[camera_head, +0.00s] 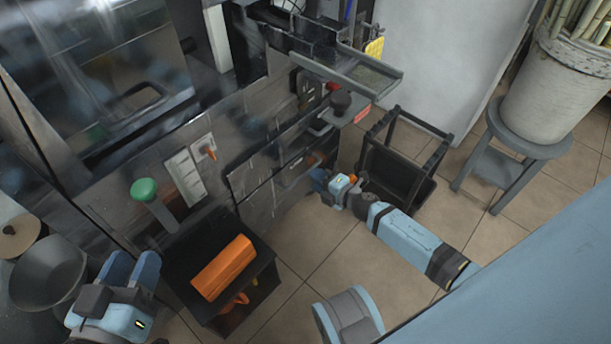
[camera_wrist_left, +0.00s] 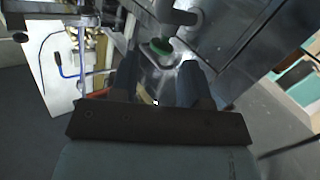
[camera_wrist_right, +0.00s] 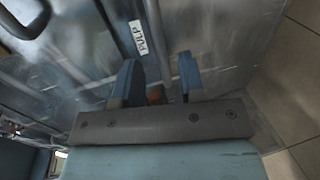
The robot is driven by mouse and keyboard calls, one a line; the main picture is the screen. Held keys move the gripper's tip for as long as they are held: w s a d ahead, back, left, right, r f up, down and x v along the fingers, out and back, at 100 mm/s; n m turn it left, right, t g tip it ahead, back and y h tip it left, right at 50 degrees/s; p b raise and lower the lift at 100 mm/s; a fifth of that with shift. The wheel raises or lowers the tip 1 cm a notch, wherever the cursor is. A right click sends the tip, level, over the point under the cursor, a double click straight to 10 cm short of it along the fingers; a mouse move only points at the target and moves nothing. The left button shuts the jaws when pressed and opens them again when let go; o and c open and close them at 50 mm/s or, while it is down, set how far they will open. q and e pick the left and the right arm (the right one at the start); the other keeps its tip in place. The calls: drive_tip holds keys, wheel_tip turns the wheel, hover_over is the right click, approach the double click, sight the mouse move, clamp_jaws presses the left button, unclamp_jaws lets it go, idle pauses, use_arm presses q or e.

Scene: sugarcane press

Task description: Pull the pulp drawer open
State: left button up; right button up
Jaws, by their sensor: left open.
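The pulp drawer shows in the right wrist view as a grey metal front with a white "PULP" label (camera_wrist_right: 138,37). In the head view, the lower metal front (camera_head: 285,187) of the machine is beside my right gripper (camera_head: 322,182). In the right wrist view, the right gripper's blue fingers (camera_wrist_right: 158,75) stand apart in front of the metal. A small orange-brown piece (camera_wrist_right: 155,95) shows between them and does not fill the gap; I cannot tell whether it touches a finger. My left gripper (camera_head: 131,264) is open and empty at lower left, also seen in the left wrist view (camera_wrist_left: 158,80).
A green knob (camera_head: 144,189) on a lever stands near the left gripper. A dark box with an orange block (camera_head: 222,267) is right of that gripper. A black-framed bin (camera_head: 400,165) stands beyond the right gripper. The tiled floor (camera_head: 325,250) between the dark box and my right arm is clear.

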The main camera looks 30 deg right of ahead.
sight(306, 172)
drive_tip(key=b+x, duration=0.1)
drive_tip(key=x, duration=0.4)
drive_tip(key=shift+w, duration=0.15)
clamp_jaws()
